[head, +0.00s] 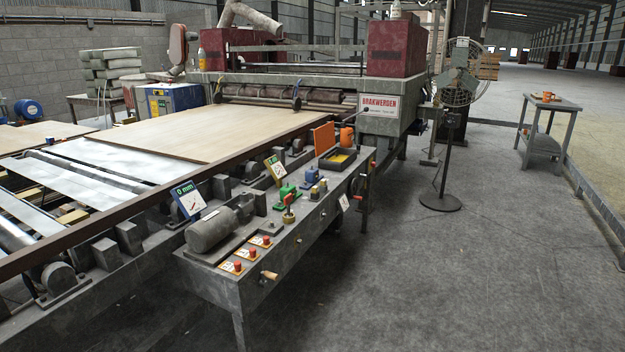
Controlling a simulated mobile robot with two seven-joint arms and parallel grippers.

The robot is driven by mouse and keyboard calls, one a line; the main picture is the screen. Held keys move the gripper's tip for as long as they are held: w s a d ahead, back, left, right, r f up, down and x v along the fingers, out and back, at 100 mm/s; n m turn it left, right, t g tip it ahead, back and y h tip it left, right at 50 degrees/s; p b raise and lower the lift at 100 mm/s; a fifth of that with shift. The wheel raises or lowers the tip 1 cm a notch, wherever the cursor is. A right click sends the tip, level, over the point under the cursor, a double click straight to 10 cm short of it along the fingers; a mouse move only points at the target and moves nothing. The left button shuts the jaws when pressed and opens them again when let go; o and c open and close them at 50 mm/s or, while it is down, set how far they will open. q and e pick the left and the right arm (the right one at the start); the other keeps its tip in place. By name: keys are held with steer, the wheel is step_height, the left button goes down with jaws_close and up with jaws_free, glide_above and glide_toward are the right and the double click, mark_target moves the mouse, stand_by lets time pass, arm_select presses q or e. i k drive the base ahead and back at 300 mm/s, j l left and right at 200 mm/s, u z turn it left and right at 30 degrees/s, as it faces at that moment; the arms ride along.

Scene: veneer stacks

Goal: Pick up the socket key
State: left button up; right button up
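I cannot pick out a socket key for certain in the head view. A small wooden-handled piece (269,274) sticks out at the near front of the long grey machine bench, but I cannot tell what it is. A dark shallow tray (327,161) with something yellow in it lies at the bench's far end; its contents are too small to make out. Small green (286,191) and blue (312,174) pieces stand on the bench top between the tray and a grey motor. Neither of my grippers is in view.
The grey bench (320,225) runs along the machine's right side. A grey motor (212,228) and red buttons (238,266) occupy its near end. A standing fan (460,85) and a small side table (556,103) stand farther right. The concrete floor (480,270) on the right is clear.

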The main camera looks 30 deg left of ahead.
mark_target(287, 199)
steer(key=i+u, duration=0.65)
steer(key=i, duration=0.2)
steer(key=i+l+u, duration=0.35)
steer(key=i+j, duration=0.1)
